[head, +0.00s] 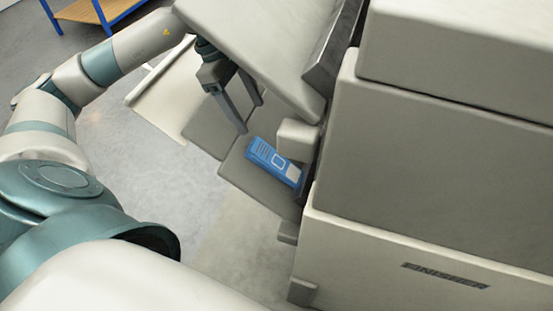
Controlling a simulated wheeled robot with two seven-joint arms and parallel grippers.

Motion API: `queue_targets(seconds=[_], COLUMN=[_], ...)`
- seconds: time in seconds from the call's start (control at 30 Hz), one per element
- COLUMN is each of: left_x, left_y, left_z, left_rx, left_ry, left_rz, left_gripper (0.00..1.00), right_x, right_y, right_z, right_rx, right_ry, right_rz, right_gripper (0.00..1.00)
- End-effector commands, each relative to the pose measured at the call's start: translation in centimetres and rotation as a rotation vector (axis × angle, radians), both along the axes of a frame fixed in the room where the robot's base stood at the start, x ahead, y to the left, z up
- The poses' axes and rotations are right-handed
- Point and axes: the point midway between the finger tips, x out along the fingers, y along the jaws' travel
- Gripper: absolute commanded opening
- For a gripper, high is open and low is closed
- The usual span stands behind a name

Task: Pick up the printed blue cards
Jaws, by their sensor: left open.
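The printed blue cards (274,163) lie as a small stack on the grey output tray (248,187) of the finisher. Their blue face shows white marks, and their right end is close to the machine's side. My left gripper (251,117) is open and empty, with its fingers pointing down. In the picture it is just above and left of the cards, apart from them. My right gripper is not in view.
The large finisher (430,150) fills the right side. A light grey block (297,137) sits right by the cards, and a sloping panel (265,45) overhangs the gripper. A blue-framed wooden shelf (90,12) stands at the upper left. Open floor lies left of the tray.

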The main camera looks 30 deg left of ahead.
Motion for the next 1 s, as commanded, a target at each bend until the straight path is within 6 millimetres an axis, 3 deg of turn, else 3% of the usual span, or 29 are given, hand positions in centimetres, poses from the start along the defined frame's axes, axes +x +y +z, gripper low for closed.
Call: queue_targets(seconds=[0.27,0.8,1.0], left_x=[0.1,0.9,1.1], left_y=[-0.5,-3.8,-4.4], left_z=[-1.3,-9.7,-11.2], left_rx=[-0.001,-0.001,0.0], left_ry=[0.001,0.002,0.001], left_rz=[0.0,0.0,0.001], left_gripper=[0.69,0.69,0.69], right_x=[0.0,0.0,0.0], right_y=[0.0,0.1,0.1], right_z=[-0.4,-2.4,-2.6], right_rx=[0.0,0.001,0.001], right_ry=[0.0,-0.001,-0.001], right_rz=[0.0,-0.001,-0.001], right_gripper=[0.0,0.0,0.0])
